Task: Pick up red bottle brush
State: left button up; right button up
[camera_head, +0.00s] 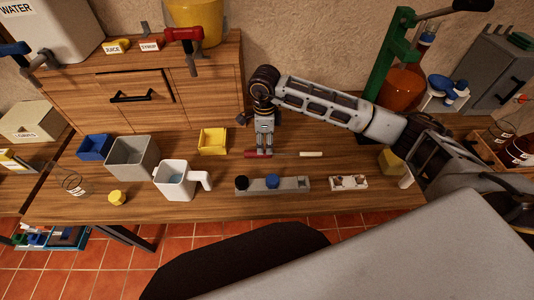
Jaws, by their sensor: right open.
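The red bottle brush (251,155) lies on the wooden table near its middle. Its red handle points left, and a thin stem runs right toward a pale cream piece (311,154), which seems to be its head. My right gripper (265,150) points down over the right part of the red handle, fingers open. The fingers hide part of the handle. I cannot tell whether they touch it. My left gripper is out of view.
A grey rack (290,185) with a blue knob stands in front, beside a small white block (348,183). A white jug (173,181), grey bin (130,157), blue bin (95,148) and yellow bin (213,140) are left. The wooden cabinet (150,80) stands behind.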

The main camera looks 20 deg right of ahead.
aim_at(265, 152)
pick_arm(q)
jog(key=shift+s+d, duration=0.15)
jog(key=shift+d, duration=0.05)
pick_arm(e)
jog(key=shift+f, duration=0.15)
jog(key=shift+f+p, duration=0.3)
jog(key=shift+f, duration=1.45)
jog(key=shift+a+f+p, duration=0.1)
jog(key=shift+f+p, duration=0.2)
jog(key=shift+f, duration=0.6)
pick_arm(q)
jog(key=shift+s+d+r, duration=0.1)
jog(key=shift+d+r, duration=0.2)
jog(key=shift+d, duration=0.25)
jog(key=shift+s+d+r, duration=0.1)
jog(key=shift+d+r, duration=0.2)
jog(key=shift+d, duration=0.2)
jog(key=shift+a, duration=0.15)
